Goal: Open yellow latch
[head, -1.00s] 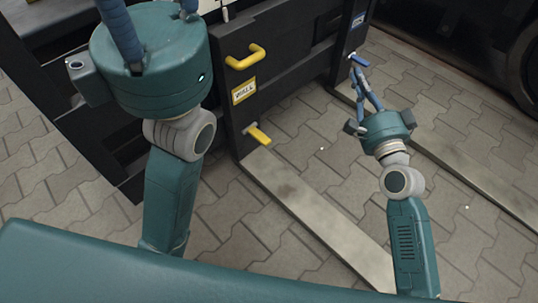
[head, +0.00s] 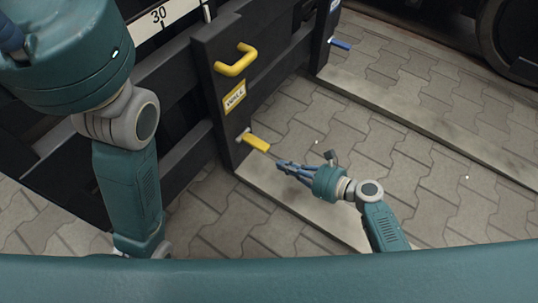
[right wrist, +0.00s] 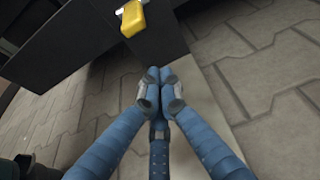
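The yellow latch (head: 256,143) sticks out low on the dark upright of the fork carriage, below a yellow label; it also shows at the top of the right wrist view (right wrist: 133,18). My right gripper (head: 280,163) is just below and to the right of the latch, apart from it. In the right wrist view (right wrist: 160,76) its blue fingers are together at the tips with nothing seen between them. My left arm is at the left of the head view, and its fingers are mostly cut off by the frame edge.
A yellow handle (head: 236,62) sits above the label (head: 235,97) on the same upright. A blue latch (head: 340,44) is on the farther upright. Two flat metal forks lie low over the paving; the near fork (head: 262,190) runs beneath my right gripper. Open paving lies between them.

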